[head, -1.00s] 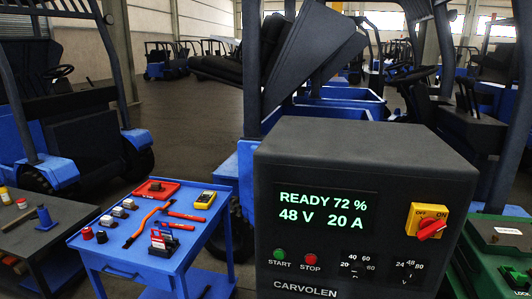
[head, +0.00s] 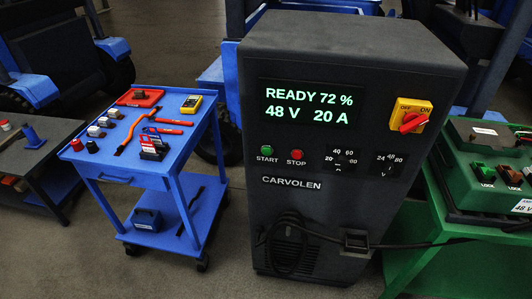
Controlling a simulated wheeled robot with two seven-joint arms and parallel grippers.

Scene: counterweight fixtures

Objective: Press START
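The dark grey CARVOLEN charger cabinet (head: 345,215) stands upright in the middle of the head view. Its green START button (head: 267,149) is on the front panel, left of the red STOP button (head: 297,155). The display (head: 310,105) reads "READY 72 %", "48 V 20 A" in green. Two knobs with number scales sit right of STOP. Neither of my grippers is in view, and nothing covers START.
A blue tool cart (head: 150,178) with tools and a multimeter (head: 191,104) stands left of the cabinet. A green unit (head: 490,165) with LOCK labels stands at the right. A black cable (head: 420,244) runs from the cabinet to the right. Forklifts stand behind; bare floor shows in front.

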